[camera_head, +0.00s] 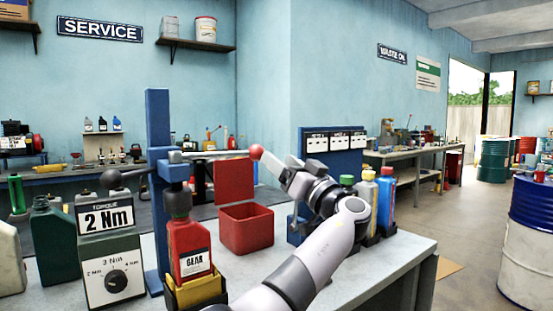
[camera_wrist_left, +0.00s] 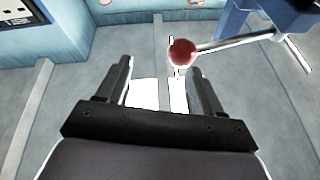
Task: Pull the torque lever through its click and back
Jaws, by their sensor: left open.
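The torque lever (camera_head: 222,154) is a grey rod that runs sideways from a blue post (camera_head: 157,200) and ends in a red ball knob (camera_head: 256,151). My left gripper (camera_head: 277,166) is just right of the knob, with its fingers pointing towards it. In the left wrist view the gripper (camera_wrist_left: 158,72) is open and empty. The red knob (camera_wrist_left: 181,52) shows there just ahead of the right fingertip; whether they touch cannot be told. A torque gauge (camera_head: 108,240) reading "2 Nm" stands left of the post. A red gear oil bottle (camera_head: 190,250) stands below the lever. My right gripper is not in view.
A red open bin (camera_head: 246,228) stands on the bench (camera_head: 394,264) under the knob. Several coloured bottles (camera_head: 387,190) stand right of my gripper. A green jug (camera_head: 54,240) is at the left. A blue and white drum (camera_head: 546,235) is on the floor at right.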

